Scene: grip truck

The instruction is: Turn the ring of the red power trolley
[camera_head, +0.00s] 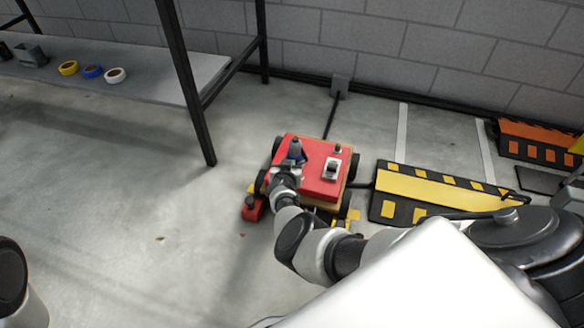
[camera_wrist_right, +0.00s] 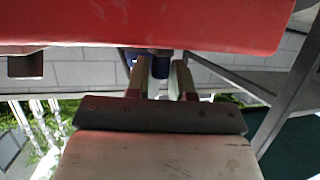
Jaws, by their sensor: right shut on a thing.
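The red power trolley (camera_head: 318,178) stands on the concrete floor, with dark wheels and a flat red top. A grey plug (camera_head: 295,146) with a blue ring at its base stands at the top's left side. My right gripper (camera_head: 290,168) reaches over the trolley's near left part to this plug. In the right wrist view the red body (camera_wrist_right: 150,22) fills the top. There the fingers of my right gripper (camera_wrist_right: 163,75) are shut on the dark blue ring (camera_wrist_right: 160,62), which shows between their tips. The fingers hide part of it. My left gripper is not in view.
A grey switch box (camera_head: 332,168) sits on the trolley's top. A yellow-black cable ramp (camera_head: 430,188) lies close on the right. A shelf (camera_head: 150,75) with tape rolls stands at the left, its black leg near the trolley. The floor at left is clear.

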